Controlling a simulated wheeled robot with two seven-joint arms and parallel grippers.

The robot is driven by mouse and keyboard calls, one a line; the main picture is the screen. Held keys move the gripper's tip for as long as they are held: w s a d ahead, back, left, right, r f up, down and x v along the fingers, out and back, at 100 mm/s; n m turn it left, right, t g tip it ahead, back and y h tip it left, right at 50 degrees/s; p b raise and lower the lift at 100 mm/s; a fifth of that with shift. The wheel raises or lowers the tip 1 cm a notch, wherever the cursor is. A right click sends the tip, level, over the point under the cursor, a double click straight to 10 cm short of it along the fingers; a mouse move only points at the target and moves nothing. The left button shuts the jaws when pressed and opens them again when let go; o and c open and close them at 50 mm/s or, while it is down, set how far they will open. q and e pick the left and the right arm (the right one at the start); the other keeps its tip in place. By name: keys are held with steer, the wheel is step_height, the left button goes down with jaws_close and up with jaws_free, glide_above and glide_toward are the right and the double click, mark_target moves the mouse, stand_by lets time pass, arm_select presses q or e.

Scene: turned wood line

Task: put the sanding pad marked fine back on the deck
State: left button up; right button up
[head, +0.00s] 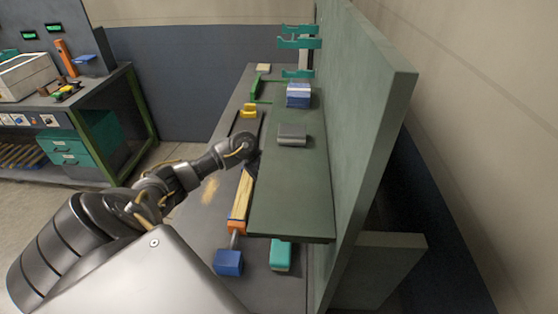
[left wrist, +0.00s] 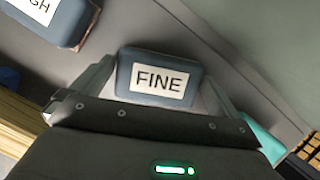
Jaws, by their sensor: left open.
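The sanding pad marked FINE (left wrist: 155,80), a dark blue-grey block with a white label, lies on a grey surface in the left wrist view. My left gripper (left wrist: 160,72) is open, with one finger at each side of this pad; I cannot tell whether they touch it. In the head view the gripper end is mostly hidden behind the edge of a raised green board (head: 285,195), possibly the deck, and the FINE pad is not visible there. A second dark pad (left wrist: 62,22), its label ending in "GH", lies at upper left. My right gripper is not in view.
On the green board stand a grey block (head: 292,134) and a blue block (head: 298,95). A tall green panel (head: 365,130) borders it on the right. Below lie a wooden turning (head: 241,200), a blue block (head: 229,262) and a teal block (head: 281,255). The board's near part is clear.

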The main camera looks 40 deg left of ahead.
arm_select(q)
steer(key=v, duration=1.1)
steer(key=shift+r, duration=0.3)
steer(key=shift+s+a, duration=0.1)
